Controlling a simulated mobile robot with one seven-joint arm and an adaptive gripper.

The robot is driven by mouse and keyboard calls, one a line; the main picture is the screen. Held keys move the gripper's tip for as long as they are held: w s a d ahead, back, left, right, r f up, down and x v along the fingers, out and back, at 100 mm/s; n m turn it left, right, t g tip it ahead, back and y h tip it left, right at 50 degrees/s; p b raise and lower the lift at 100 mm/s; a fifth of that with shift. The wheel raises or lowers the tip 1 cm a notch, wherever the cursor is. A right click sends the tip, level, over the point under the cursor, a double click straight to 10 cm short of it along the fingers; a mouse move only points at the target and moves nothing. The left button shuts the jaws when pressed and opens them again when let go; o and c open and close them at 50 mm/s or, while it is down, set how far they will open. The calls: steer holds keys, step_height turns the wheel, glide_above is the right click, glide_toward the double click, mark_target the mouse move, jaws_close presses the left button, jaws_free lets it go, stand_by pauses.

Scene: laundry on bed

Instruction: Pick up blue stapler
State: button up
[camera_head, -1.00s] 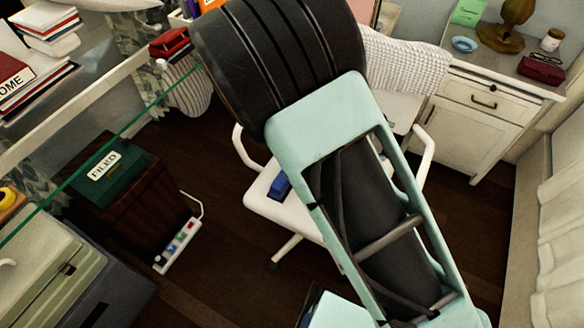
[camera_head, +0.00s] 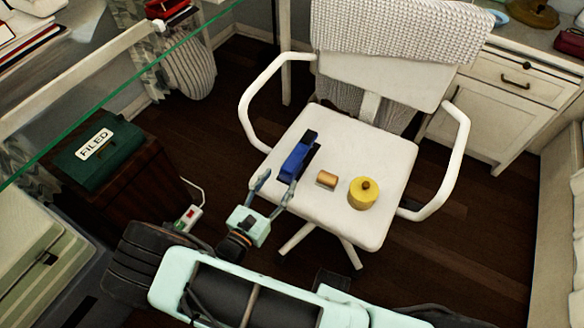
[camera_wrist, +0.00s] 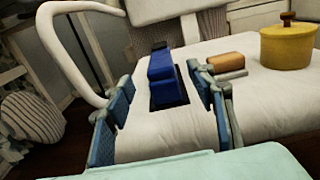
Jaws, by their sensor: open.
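The blue stapler (camera_head: 298,156) lies on the white seat of the chair, toward its left side. It has a dark base. My gripper (camera_head: 272,184) is open and empty at the front left of the seat, with its fingers pointing toward the stapler. In the wrist view the stapler (camera_wrist: 163,75) stands ahead of my gripper (camera_wrist: 163,98), seen between the two blue-padded fingers and beyond their tips. The fingers do not appear to touch it.
On the seat (camera_head: 330,215), right of the stapler, are a small tan block (camera_head: 326,179) and a yellow lidded pot (camera_head: 363,193). White armrests (camera_head: 250,100) rise on both sides. A green box (camera_head: 97,153) marked FILED sits at left. A glass edge crosses the upper left.

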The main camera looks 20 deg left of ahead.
mark_target(294, 158)
steer(key=w, duration=0.3)
steer(key=w+b, duration=0.1)
steer(key=w, duration=0.2)
steer(key=w+b, duration=0.1)
steer(key=w, duration=0.2)
steer(key=shift+w+d, duration=0.3)
steer(key=shift+w, duration=0.1)
steer(key=shift+c, duration=0.7)
jaws_close()
steer(key=shift+r, duration=0.2)
